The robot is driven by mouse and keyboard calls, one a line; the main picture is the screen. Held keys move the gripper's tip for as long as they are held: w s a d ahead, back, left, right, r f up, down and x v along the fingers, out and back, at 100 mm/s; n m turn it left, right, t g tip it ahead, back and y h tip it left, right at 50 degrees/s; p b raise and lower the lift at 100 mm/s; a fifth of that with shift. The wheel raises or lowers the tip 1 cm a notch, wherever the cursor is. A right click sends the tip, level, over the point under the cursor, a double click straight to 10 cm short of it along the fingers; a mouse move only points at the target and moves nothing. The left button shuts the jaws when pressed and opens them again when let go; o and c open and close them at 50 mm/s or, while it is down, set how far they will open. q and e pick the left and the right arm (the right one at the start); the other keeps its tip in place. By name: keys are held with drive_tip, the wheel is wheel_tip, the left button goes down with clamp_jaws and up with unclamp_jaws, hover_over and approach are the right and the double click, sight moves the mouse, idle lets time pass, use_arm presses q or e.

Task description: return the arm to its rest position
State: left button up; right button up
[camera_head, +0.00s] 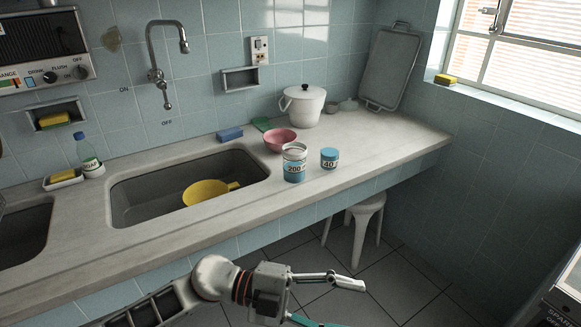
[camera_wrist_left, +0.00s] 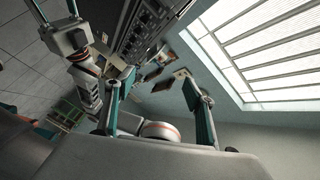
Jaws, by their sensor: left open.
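My left arm comes in from the bottom left of the head view, in front of the counter and over the tiled floor. Its gripper (camera_head: 350,304) points right with its fingers apart, and nothing shows between them; the lower finger is cut by the picture's bottom edge. In the left wrist view the two teal-sided fingers of this gripper (camera_wrist_left: 158,76) also stand apart and empty. Links of my own body show at the left of that view.
The counter (camera_head: 390,150) runs behind the arm. On it stand a jar (camera_head: 294,170), a small blue-labelled can (camera_head: 329,158), a pink bowl (camera_head: 280,140) and a white pot (camera_head: 303,104). A yellow colander (camera_head: 208,191) lies in the sink. A white stool (camera_head: 366,212) stands under the counter.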

use_arm(q)
drive_tip(key=w+a+r+n+t+h, duration=0.15)
drive_tip(key=w+a+n+t, duration=0.45)
drive_tip(key=n+t, duration=0.65)
drive_tip(key=w+a+f+n+t+y, duration=0.4)
drive_tip(key=a+f+n+t+y, duration=0.35)
drive_tip(key=a+f+n, duration=0.2)
drive_tip(key=s+a+f+n+g+y, duration=0.2)
drive_tip(key=s+a+f+g+y, duration=0.1)
drive_tip(key=s+a+f, duration=0.4)
drive_tip(key=s+a+f+n+g+y, duration=0.3)
drive_tip(key=s+a+f+y, duration=0.2)
drive_tip(key=f, duration=0.9)
drive_tip(key=shift+s+a, duration=1.2)
drive_tip(key=shift+s, duration=0.05)
